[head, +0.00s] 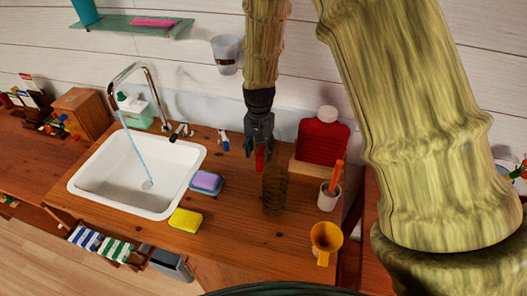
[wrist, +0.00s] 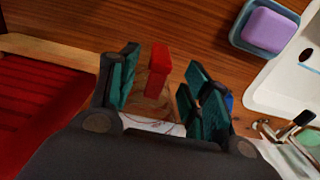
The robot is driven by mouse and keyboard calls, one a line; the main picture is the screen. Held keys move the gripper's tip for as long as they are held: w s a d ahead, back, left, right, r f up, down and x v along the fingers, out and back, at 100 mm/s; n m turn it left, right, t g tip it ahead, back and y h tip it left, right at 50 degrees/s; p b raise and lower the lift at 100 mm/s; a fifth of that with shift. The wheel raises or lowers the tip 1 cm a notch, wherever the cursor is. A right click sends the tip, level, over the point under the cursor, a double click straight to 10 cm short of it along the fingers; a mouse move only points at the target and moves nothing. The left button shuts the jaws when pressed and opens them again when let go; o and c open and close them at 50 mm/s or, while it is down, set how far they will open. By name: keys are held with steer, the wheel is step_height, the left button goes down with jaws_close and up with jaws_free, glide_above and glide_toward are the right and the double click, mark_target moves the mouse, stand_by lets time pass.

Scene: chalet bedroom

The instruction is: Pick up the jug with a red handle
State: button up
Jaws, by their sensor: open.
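The jug's red handle (head: 260,158) shows just below my gripper (head: 259,140) in the head view. A see-through brownish body (head: 275,190) stands on the wooden counter by it and seems to be the jug; its outline is hard to make out. In the wrist view the red handle (wrist: 157,70) lies between the two teal finger pads of my gripper (wrist: 162,88), with gaps on both sides. My gripper points down and is open, holding nothing. Whether a finger touches the jug is not clear.
A red container (head: 322,138) with a white cap stands close behind, right of my gripper. A white cup (head: 328,200) with an orange-handled tool and a yellow cup (head: 325,240) stand right. Left are a purple sponge (head: 207,181), a yellow sponge (head: 186,220) and the sink (head: 135,208).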

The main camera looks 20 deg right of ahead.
mark_target(260, 167)
step_height(260, 167, down, 3)
steer(key=shift+r+p, duration=0.15)
steer(key=shift+p, duration=0.15)
steer(key=shift+s+a+f+p, duration=0.1)
steer(key=shift+s+f+p, duration=0.1)
steer(key=shift+f+p, duration=0.55)
steer(key=shift+s+f+p, duration=0.2)
steer(key=shift+f+p, duration=0.25)
steer(key=shift+f, duration=0.45)
steer(key=shift+w+f+p, duration=0.1)
steer(key=shift+f+p, duration=0.2)
steer(key=shift+f, duration=0.9)
jaws_close()
